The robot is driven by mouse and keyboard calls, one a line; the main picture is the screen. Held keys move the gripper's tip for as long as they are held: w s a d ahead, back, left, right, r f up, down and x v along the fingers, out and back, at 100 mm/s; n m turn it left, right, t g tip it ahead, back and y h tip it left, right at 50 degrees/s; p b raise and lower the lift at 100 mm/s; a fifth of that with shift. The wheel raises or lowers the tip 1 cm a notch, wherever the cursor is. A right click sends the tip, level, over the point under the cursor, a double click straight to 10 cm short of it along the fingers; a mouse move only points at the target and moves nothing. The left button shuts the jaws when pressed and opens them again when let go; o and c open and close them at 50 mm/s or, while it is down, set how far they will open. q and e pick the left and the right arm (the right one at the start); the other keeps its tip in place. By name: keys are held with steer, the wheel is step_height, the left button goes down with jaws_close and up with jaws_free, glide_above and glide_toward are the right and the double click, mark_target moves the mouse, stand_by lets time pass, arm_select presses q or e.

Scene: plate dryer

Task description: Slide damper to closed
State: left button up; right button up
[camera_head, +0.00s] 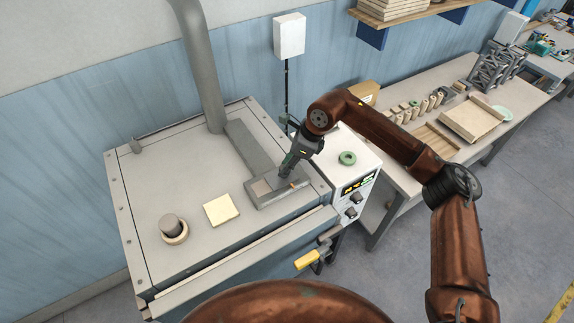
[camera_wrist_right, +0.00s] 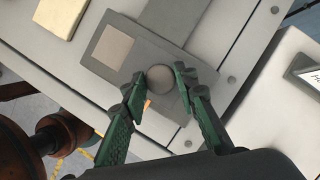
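The damper (camera_head: 262,200) is a grey slide plate on the dryer's (camera_head: 160,190) top, at the front end of a long grey duct strip. In the right wrist view the damper plate (camera_wrist_right: 128,28) shows a lighter square patch on its left part and a round grey knob (camera_wrist_right: 160,79) on its right part. My right gripper (camera_head: 285,172) reaches down over the damper. In the wrist view its green fingers (camera_wrist_right: 160,73) are apart, one on each side of the knob, with narrow gaps seen. A small orange mark shows beside the knob. My left gripper is not in view.
A cream square plate (camera_head: 221,210) and a round capped vent (camera_head: 172,229) lie left of the damper. A grey pipe (camera_head: 203,70) rises behind. A yellow handle (camera_head: 307,260) sticks out in front.

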mark_target(271, 183)
jaws_close()
steer(key=s+a+b, duration=0.2)
steer(key=a, duration=0.1)
steer(key=s+a+b, duration=0.1)
steer(key=a, duration=0.1)
steer(key=shift+a+f, duration=0.1)
steer(key=shift+s+a, duration=0.1)
steer(key=shift+a, duration=0.1)
steer(key=shift+d, duration=0.1)
steer(key=o, duration=0.6)
jaws_free()
steer(key=shift+a, duration=0.25)
steer(key=shift+c, duration=0.2)
steer(key=shift+d, duration=0.15)
